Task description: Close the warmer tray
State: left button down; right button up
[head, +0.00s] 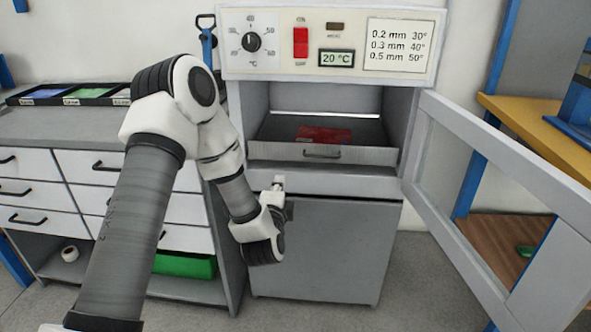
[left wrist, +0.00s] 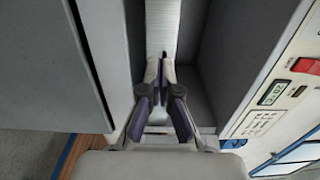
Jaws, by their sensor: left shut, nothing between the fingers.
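The warmer tray (head: 368,156) is a grey drawer with a dark handle (head: 322,154), in the open bay of the warmer (head: 228,45). Its inside is visible from above, with a red packet (head: 323,134) lying in it. My left gripper (head: 279,183) is in front of the warmer, just below the left part of the tray front. In the left wrist view the gripper's fingertips (left wrist: 161,68) are together and empty, in front of a pale metal strip (left wrist: 163,30). I cannot tell whether they touch it. My right gripper is not in view.
The warmer's framed door (head: 465,225) stands swung open to the right. The control panel has a dial (head: 252,42), a red switch (head: 300,42) and a display reading 20 °C. A drawer cabinet (head: 60,130) stands left, and a yellow-topped bench (head: 535,118) stands right.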

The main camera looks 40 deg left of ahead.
aim_at(287, 153)
pick_arm(q)
jog(key=b+x, duration=0.3)
jog(key=x, duration=0.9)
jog(key=shift+d+f, duration=0.1)
jog(key=shift+f, duration=0.05)
jog(key=shift+w+a, duration=0.3)
jog(key=shift+w, duration=0.15)
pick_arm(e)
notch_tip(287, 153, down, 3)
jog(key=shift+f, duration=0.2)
pick_arm(q)
jog(key=shift+w+r, duration=0.1)
jog(key=shift+r, duration=0.1)
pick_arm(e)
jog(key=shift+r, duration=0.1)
